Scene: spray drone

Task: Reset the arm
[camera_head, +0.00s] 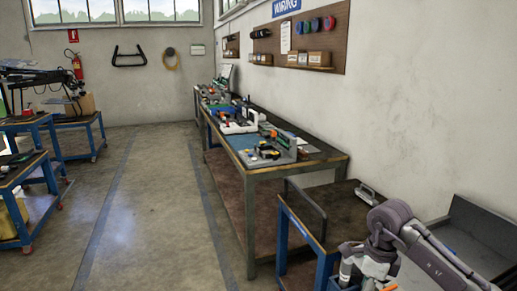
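My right arm (426,250) comes in from the lower right corner. It is grey, with its bent joint (390,217) raised in front of a blue-edged cart (343,222). A pale, orange-marked section (362,262) of the arm hangs down towards the bottom edge. My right gripper's fingers cannot be made out there, and the end of the arm appears cut off. My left arm and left gripper are not in the picture.
A long workbench (325,158) with several devices runs along the right wall. A grey bin-like surface (480,232) stands at the far right. Blue trolleys (30,190) stand at the left. The concrete floor (150,200) between them is clear.

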